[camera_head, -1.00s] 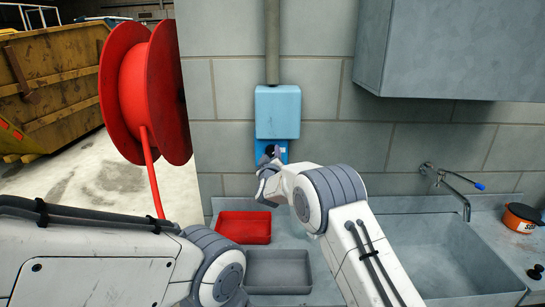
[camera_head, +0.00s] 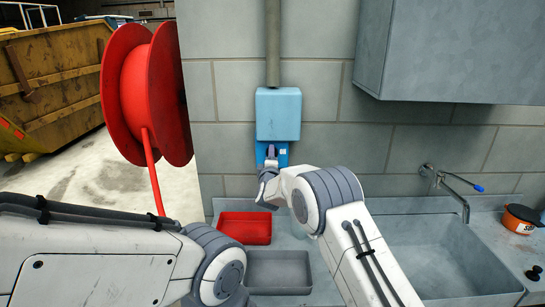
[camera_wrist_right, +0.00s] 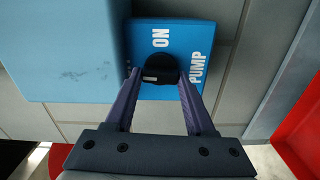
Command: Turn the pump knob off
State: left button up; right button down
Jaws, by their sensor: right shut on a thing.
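The blue pump switch panel (camera_head: 283,158) is on the tiled wall below a light blue box (camera_head: 278,113). In the right wrist view, its face (camera_wrist_right: 200,42) reads "ON" and "PUMP". A black knob (camera_wrist_right: 160,67) sits on that face, beside the words. My right gripper (camera_head: 271,153) is at the panel, its two purple fingers closed on either side of the knob; the fingertips (camera_wrist_right: 160,75) hold it. In the head view the knob is hidden by the gripper. My left arm comes in from the left, and its gripper is not visible.
A red hose reel (camera_head: 150,90) hangs left of the panel. Below are a red tray (camera_head: 245,228), a grey tray (camera_head: 279,272) and a sink (camera_head: 440,262) with a tap (camera_head: 455,190). An orange pot (camera_head: 522,217) stands right. A grey cabinet (camera_head: 455,50) overhangs at upper right.

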jog(key=shift+n, duration=0.5)
jog(key=shift+c, duration=1.4)
grip_release()
jog(key=s+b, duration=0.5)
jog(key=s, duration=0.5)
jog(key=shift+s, duration=0.25)
